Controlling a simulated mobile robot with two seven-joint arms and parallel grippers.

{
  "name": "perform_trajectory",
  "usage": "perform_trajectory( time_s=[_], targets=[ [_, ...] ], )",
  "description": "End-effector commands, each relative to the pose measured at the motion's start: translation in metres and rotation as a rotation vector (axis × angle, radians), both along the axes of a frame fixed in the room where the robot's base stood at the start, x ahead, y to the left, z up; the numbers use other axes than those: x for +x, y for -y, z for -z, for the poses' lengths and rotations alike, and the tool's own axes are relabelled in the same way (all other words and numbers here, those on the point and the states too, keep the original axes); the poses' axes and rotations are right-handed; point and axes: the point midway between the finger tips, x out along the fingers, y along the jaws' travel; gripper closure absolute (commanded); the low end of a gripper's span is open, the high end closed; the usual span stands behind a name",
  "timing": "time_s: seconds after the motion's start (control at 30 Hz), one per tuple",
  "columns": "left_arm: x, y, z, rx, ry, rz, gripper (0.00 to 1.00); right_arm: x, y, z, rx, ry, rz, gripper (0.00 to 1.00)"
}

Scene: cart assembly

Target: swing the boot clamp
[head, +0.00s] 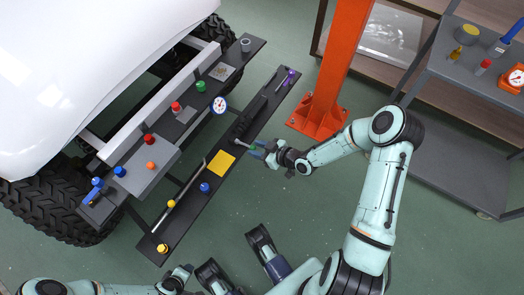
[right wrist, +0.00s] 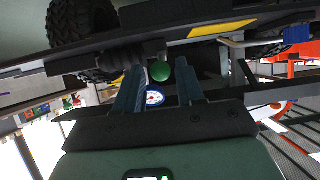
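In the head view my right gripper (head: 260,150) is at the rail's right edge. My left gripper (head: 185,270) is low in the picture; its fingers are unclear.
The rail also carries a yellow plate (head: 221,163), a blue knob (head: 205,187) and yellow knobs. A shelf with coloured knobs and a gauge (head: 219,105) lies to its left. An orange post (head: 325,90) stands right of the rail. Green floor is open below.

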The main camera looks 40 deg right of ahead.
Motion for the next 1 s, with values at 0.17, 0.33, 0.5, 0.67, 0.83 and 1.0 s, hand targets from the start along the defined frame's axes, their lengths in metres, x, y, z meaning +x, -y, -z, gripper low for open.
perform_trajectory(
  time_s=[0.17,0.33,0.5,0.67,0.83,1.0],
  targets=[
    [-0.007,-0.002,0.006,0.0,-0.024,-0.002,0.49,0.004,-0.001,0.001,0.0,0.0,0.0,0.93],
    [-0.007,-0.001,0.006,0.0,-0.023,-0.002,0.49,0.003,-0.001,0.001,0.0,0.001,0.0,0.93],
    [-0.007,-0.001,0.001,-0.001,-0.022,-0.001,0.49,0.005,-0.002,-0.005,0.0,0.002,0.0,0.93],
    [-0.007,-0.001,-0.007,-0.001,-0.019,-0.002,0.49,0.01,-0.004,-0.017,0.0,0.005,-0.001,0.93],
    [-0.008,-0.001,-0.011,0.0,-0.018,-0.002,0.49,0.012,-0.005,-0.022,0.001,0.005,0.0,0.93],
    [-0.007,-0.001,-0.01,-0.001,-0.019,-0.002,0.49,0.013,-0.005,-0.021,0.001,0.005,0.0,0.93]
  ],
)
